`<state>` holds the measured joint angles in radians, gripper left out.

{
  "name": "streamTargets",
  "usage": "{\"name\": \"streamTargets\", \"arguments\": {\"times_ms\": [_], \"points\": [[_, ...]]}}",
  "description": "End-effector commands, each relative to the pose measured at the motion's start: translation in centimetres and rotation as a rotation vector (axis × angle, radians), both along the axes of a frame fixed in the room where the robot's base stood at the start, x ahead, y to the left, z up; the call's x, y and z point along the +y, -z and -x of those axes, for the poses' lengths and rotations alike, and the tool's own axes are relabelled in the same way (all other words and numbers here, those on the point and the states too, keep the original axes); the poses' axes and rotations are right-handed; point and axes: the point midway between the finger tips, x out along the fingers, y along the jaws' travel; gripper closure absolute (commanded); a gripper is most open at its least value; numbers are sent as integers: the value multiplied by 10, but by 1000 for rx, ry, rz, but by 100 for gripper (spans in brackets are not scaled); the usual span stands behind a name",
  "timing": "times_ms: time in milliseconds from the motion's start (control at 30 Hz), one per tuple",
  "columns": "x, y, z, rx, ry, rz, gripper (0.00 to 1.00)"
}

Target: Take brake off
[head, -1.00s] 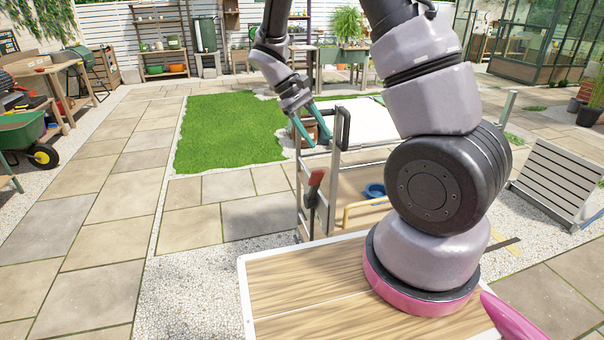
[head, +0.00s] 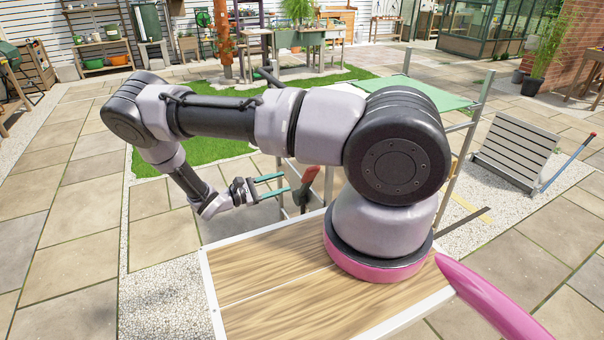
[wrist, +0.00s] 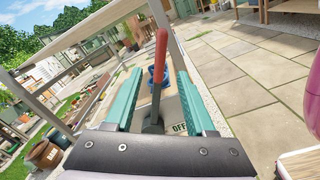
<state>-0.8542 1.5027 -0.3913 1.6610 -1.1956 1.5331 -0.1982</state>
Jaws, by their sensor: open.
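The brake lever has a red handle (head: 304,186) and stands tilted at the near end of a metal-framed cart (head: 450,170). In the wrist view the red handle (wrist: 160,60) rises between my fingers in the picture, on a dark grey pivot (wrist: 153,122). An OFF label (wrist: 180,128) shows to the right of the pivot. My gripper (head: 284,184) is open, its teal fingers pointing right toward the lever. In the wrist view my gripper (wrist: 158,74) has one finger on each side of the handle. I see no contact, and the exact depth is unclear.
A blue round item (wrist: 158,76) lies behind the lever. The cart has a green top (head: 432,93) and upright posts. A slatted panel (head: 515,145) leans to the right. Paving left of my arm is clear.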

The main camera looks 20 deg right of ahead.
Motion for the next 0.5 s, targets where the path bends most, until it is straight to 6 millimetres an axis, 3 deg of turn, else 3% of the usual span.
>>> {"name": "streamTargets", "arguments": {"times_ms": [500], "points": [[-86,0,-2,0,6,0,45]]}}
